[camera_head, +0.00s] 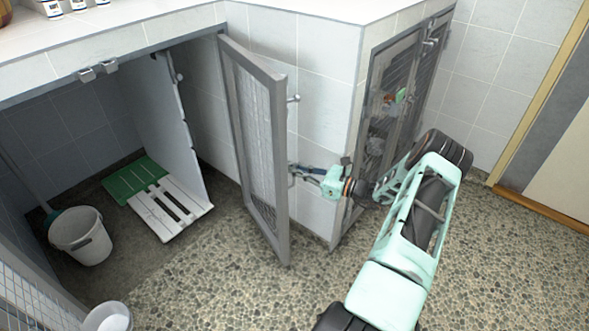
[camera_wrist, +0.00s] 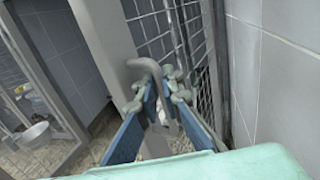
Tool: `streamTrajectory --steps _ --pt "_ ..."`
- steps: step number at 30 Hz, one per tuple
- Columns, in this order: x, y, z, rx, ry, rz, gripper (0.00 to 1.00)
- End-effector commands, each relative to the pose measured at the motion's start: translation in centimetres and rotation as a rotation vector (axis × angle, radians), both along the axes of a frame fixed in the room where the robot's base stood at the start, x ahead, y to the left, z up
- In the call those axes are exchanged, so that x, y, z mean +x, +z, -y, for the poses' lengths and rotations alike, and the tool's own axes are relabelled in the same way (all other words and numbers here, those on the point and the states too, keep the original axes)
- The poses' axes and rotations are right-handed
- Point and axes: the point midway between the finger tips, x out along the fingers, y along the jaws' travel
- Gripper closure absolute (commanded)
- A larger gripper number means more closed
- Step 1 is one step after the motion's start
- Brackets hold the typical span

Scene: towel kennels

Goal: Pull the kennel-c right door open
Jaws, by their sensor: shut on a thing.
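The right door (camera_head: 258,150) is a grey-framed wire mesh door, standing swung open at the right side of the open kennel on the left of the head view. Its mesh (camera_wrist: 188,40) and grey frame also show close up in the wrist view. A bent grey bar handle (camera_wrist: 141,66) sticks out from the frame. My gripper (camera_head: 294,172) is at the door's outer face, around mid-height. In the wrist view its blue-padded fingers (camera_wrist: 169,84) are shut on the handle. The handle's gripped part is partly hidden by the fingers.
Another mesh door (camera_head: 40,290) stands open at lower left. A second white bucket (camera_head: 108,317) is at the bottom edge. Closed mesh doors (camera_head: 395,100) are at right. Pebbled floor (camera_head: 215,265) is clear in front.

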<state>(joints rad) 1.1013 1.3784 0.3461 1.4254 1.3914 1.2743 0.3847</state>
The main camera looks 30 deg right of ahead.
Motion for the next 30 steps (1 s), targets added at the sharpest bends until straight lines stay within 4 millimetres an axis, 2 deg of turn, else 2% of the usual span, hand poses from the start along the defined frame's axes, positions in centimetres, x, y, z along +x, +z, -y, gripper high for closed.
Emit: streamTrajectory --steps 10,11,12,22,26,30 --pt "0.1 0.0 0.0 0.000 -0.003 -0.002 1.00" --pt "0.1 0.0 0.0 0.000 -0.003 -0.002 0.90" --pt "0.1 0.0 0.0 0.000 -0.003 -0.001 0.86" --pt "-0.1 0.0 0.2 0.000 -0.002 0.000 0.86" --pt "-1.4 0.0 1.1 -0.001 -0.003 -0.001 0.86" --pt "-3.8 0.0 2.8 -0.002 -0.005 -0.001 0.86"
